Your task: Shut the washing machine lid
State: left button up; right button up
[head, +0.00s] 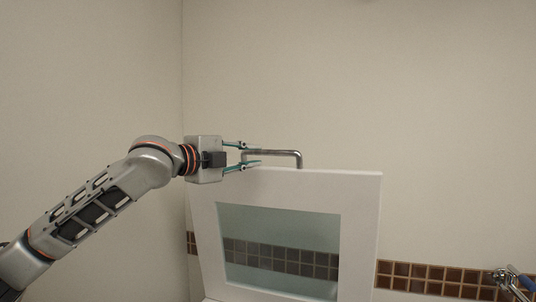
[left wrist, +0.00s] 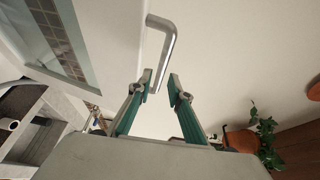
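The washing machine lid (head: 360,220) stands raised in the head view, a white frame around a glass window (head: 280,235). A grey metal bar handle (head: 285,152) sits on its top edge. My left gripper (head: 253,155) is open at the left end of this handle. In the left wrist view the lid (left wrist: 112,40) is at upper left and the handle (left wrist: 172,45) reaches down to the gap between the fingertips of my left gripper (left wrist: 160,80). Contact between the fingers and the handle cannot be told. The machine's body is mostly hidden below the lid.
A plain wall (head: 440,110) with a brown tile band (head: 440,280) stands behind the lid. The left wrist view shows a plant (left wrist: 265,135) at right. The space above the lid is clear.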

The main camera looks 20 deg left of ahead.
aim_at(268, 153)
pick_arm(q)
jog(key=shift+x, duration=3.75)
jog(key=shift+r, duration=0.15)
grip_shut()
